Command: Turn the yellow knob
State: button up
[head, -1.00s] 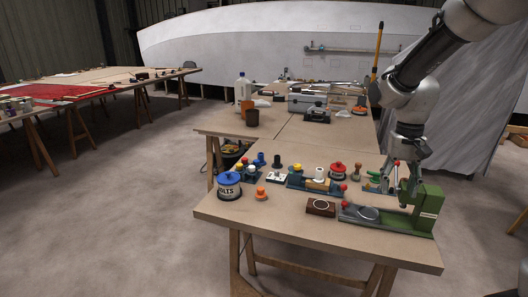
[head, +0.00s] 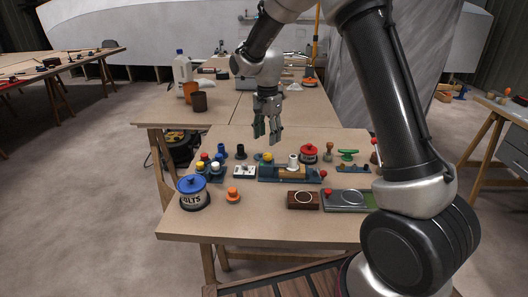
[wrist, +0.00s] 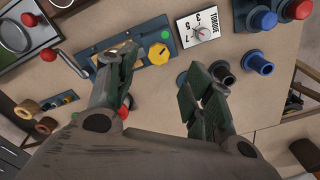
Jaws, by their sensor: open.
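The yellow knob (head: 267,157) sits on a blue plate (head: 265,173) in the middle of the near table. In the wrist view the knob (wrist: 159,53) is round, with a dark mark across its top, at the right end of the plate. My gripper (head: 265,136) points down above the table, just behind the knob in the head view. In the wrist view its fingers (wrist: 162,78) are spread wide and empty, with the knob seen between and past the tips. They are apart from it. The left finger hides part of the plate.
A white torque dial (wrist: 199,30) is beside the knob. Dark blue cylinders (wrist: 257,62) stand near the right finger. The table's front edge is clear.

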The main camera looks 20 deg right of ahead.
aim_at(268, 155)
notch_tip(268, 155, down, 8)
jog(key=shift+r, duration=0.25)
jog(key=shift+d, duration=0.1)
jog(key=c, duration=1.1)
